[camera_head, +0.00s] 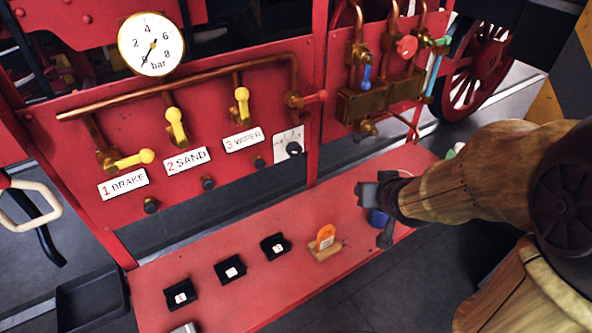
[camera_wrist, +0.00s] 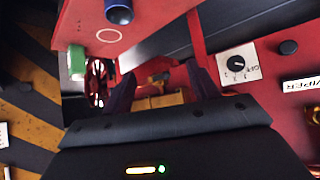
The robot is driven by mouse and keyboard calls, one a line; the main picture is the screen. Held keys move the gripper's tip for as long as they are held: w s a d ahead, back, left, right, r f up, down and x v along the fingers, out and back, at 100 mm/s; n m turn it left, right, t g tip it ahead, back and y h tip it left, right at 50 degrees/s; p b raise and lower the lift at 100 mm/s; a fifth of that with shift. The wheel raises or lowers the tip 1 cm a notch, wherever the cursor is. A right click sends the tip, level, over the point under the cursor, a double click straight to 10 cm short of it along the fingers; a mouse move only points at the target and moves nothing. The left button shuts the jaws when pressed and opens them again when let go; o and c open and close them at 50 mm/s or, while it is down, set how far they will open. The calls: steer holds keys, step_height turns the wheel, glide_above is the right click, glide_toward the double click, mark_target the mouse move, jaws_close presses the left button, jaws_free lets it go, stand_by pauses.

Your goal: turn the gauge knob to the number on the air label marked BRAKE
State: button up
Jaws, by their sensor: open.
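The gauge knob (camera_head: 293,148) is a small black dial on a white marked plate, right of the WIPER label. It also shows in the wrist view (camera_wrist: 237,64), right of my fingers. The air label (camera_head: 123,184) at the left of the red panel reads "1 BRAKE". Labels "2 SAND" (camera_head: 187,161) and "3 WIPER" (camera_head: 244,140) follow to its right. My gripper (camera_head: 375,214) is open over the right part of the red shelf, apart from the knob. In the wrist view its fingers (camera_wrist: 162,86) hold nothing. The knob's exact setting is too small to read.
A bar gauge (camera_head: 151,45) sits above yellow levers; the BRAKE lever (camera_head: 134,159) lies sideways. Brass valves (camera_head: 378,100) stand at right.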

steer(key=w+a+f+n+t+y+b, duration=0.1)
steer(key=a+f+n+t+y+b, duration=0.1)
steer(key=b, duration=0.6)
steer(key=w+a+f+n+t+y+b, duration=0.1)
steer(key=a+f+n+t+y+b, duration=0.1)
steer(key=a+y+b, duration=0.4)
steer(key=t+y+b, duration=0.1)
steer(key=b, duration=0.1)
steer(key=shift+a+t+b, duration=0.3)
steer(key=shift+a+t, duration=0.1)
steer(key=shift+w+a+p, duration=0.1)
steer(key=shift+w+p, duration=0.15)
steer(key=shift+p, duration=0.05)
steer(key=p, duration=0.9)
glide_toward(297, 152)
steer(key=p+x, duration=0.1)
steer(key=x, duration=0.9)
steer(key=shift+w+a+p, duration=0.15)
steer(key=shift+a+p, duration=0.05)
steer(key=shift+p, duration=0.15)
